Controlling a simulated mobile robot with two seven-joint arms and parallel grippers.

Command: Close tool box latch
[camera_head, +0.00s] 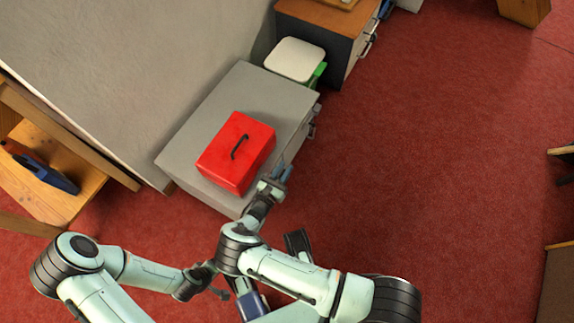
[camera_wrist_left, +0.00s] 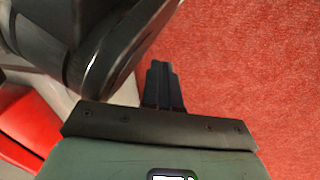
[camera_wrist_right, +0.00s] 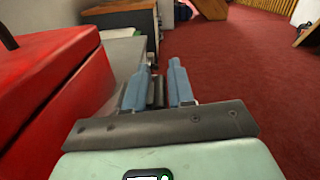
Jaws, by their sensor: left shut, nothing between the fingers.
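The red tool box (camera_head: 226,166) with a black handle (camera_head: 240,147) sits on a grey cabinet, its lid down. It also fills the left of the right wrist view (camera_wrist_right: 50,85), where a dark seam runs between lid and body. I cannot make out the latch. My right gripper (camera_head: 279,173) is beside the box's front right side, apart from it; its blue fingers (camera_wrist_right: 160,84) are apart with nothing between them. My left gripper (camera_head: 222,293) is low, well short of the box, its dark fingers (camera_wrist_left: 163,86) together and empty. Red surfaces (camera_wrist_left: 32,122) show at that view's lower left.
The grey cabinet (camera_head: 180,150) has handles on its right side. A white-lidded bin (camera_head: 296,60) stands behind it, near a wood-topped cabinet (camera_head: 318,15). A wooden bench (camera_head: 60,205) is at left. Red carpet at right is open.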

